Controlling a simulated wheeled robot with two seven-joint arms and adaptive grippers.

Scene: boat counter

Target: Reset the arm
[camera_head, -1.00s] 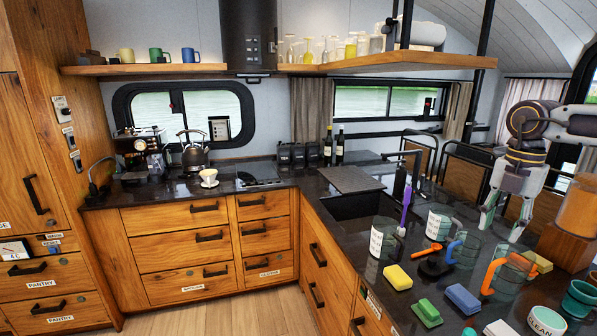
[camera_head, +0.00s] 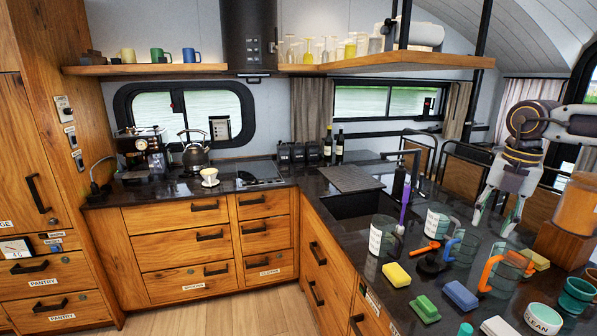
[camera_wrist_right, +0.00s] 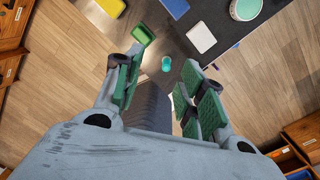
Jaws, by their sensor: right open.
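My right gripper (camera_head: 494,222) hangs at the right of the head view, fingers pointing down above the counter, behind the mugs. In the right wrist view the right gripper (camera_wrist_right: 160,90) has its two green-padded fingers spread apart with nothing between them. My right arm (camera_head: 525,130) comes in from the right edge. My left gripper does not show in either view.
A jar on a wooden block (camera_head: 565,247) stands close right of the gripper. The sink is left of the mugs.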

